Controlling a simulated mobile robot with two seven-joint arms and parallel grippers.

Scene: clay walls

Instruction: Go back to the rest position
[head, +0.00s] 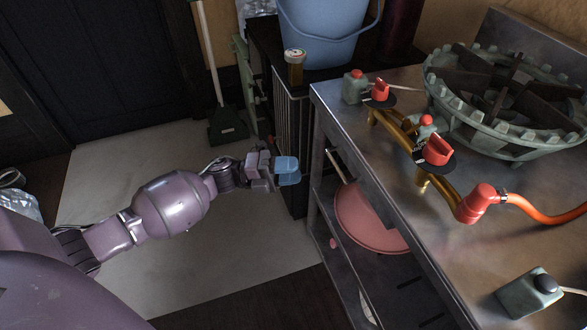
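My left arm comes in from the left, purple and stretched out over the pale floor mat. My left gripper (287,170) has light blue fingertips and hangs in front of the dark cabinet, left of the metal table. The fingertips look close together, but I cannot tell whether they are open or shut. I see no separate object in them. My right gripper is not in view.
A metal table (480,240) on the right bears a gas valve pipe (405,135) with red knobs and a round burner (510,100). A pink pan (365,220) lies on its shelf. A blue bucket (322,35) and small jar (295,68) stand behind.

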